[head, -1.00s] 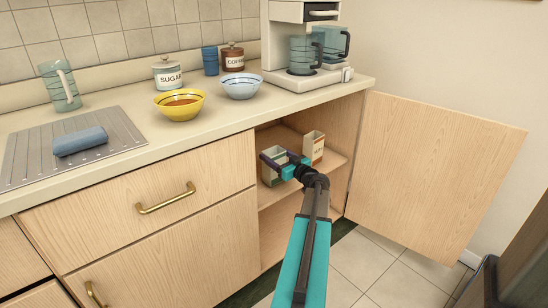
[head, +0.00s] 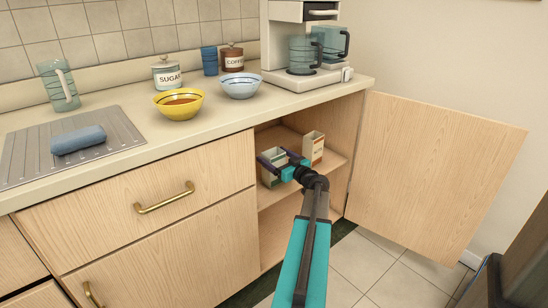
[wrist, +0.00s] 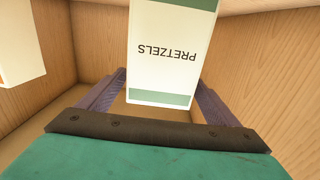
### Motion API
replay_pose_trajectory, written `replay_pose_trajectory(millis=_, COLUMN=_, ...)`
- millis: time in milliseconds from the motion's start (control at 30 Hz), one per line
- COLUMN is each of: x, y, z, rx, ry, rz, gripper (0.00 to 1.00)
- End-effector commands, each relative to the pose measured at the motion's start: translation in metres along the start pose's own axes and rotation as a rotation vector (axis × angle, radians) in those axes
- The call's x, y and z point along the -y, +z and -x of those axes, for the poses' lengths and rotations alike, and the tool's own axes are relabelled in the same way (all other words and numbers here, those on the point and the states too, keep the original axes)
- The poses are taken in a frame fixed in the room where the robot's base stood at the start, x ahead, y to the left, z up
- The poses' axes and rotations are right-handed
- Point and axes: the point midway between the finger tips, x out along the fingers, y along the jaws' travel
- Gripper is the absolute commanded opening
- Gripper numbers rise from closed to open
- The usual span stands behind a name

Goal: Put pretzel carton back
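The pretzel carton (head: 271,171), white and green, stands on the upper shelf inside the open cabinet. In the wrist view the carton (wrist: 165,55) shows its PRETZELS lettering upside down, with a green band along the near edge. My gripper (head: 275,157) reaches into the cabinet with one finger on each side of the carton. The carton's far end is cut off in the wrist view.
A second carton (head: 313,148) stands to the right on the cabinet shelf (head: 285,195). The cabinet door (head: 435,175) is swung open to the right. The counter (head: 130,120) above carries bowls, canisters and a coffee maker (head: 302,45).

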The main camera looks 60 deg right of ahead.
Motion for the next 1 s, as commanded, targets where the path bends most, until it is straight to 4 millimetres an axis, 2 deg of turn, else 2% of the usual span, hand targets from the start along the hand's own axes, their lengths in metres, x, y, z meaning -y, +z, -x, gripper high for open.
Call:
replay_pose_trajectory(millis=500, x=0.001, y=-0.006, z=0.0, rx=0.0, ry=-0.001, rz=-0.001, gripper=0.85)
replay_pose_trajectory(millis=1000, x=0.002, y=-0.005, z=0.079, rx=0.0, ry=0.001, rz=0.0, gripper=0.85)
